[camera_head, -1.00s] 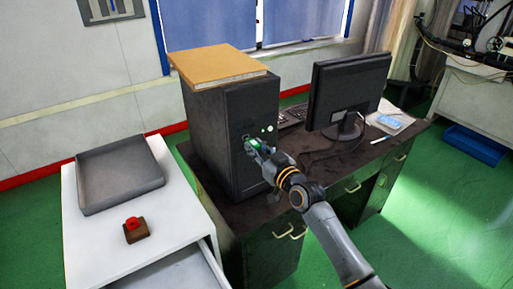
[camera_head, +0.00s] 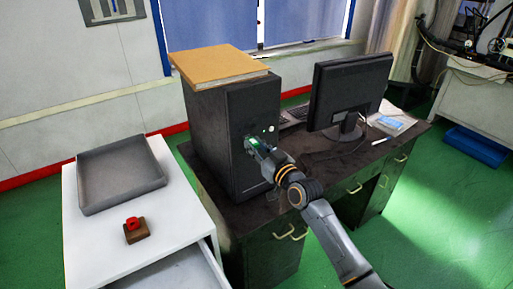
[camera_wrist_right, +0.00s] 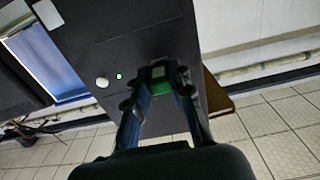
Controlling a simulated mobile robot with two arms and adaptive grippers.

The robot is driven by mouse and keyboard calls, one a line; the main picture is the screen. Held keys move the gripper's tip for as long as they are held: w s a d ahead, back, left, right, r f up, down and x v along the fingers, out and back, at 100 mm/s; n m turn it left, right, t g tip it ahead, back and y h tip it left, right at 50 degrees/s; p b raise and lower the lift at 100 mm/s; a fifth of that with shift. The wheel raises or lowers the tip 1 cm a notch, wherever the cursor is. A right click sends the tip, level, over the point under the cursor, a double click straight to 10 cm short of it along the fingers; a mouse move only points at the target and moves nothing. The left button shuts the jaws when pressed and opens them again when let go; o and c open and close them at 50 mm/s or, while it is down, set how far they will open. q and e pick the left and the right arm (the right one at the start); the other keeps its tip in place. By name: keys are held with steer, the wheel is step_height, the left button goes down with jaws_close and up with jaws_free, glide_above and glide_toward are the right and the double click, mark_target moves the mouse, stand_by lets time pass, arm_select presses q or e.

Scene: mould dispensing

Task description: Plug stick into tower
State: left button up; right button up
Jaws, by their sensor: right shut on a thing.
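The black computer tower (camera_head: 222,140) stands upright on the dark desk. Its front panel also shows in the wrist view (camera_wrist_right: 110,35), with a round button and a small lit green dot. My right gripper (camera_head: 254,145) is at the tower's front face, shut on a small green stick (camera_wrist_right: 159,71). In the wrist view, the gripper's fingers (camera_wrist_right: 158,82) hold the stick from both sides, close against the front panel. The stick's far end and the port are hidden, so I cannot tell whether it is inserted. My left gripper is not in view.
A tan book or box (camera_head: 218,65) lies on the tower. A black monitor (camera_head: 348,90) and a keyboard (camera_head: 294,114) are to the right on the desk (camera_head: 270,215).

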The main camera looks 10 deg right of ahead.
steer(key=shift+w+a, duration=0.2)
steer(key=shift+w, duration=0.25)
steer(key=o, duration=0.9)
steer(key=shift+s, duration=0.1)
steer(key=shift+c, duration=0.2)
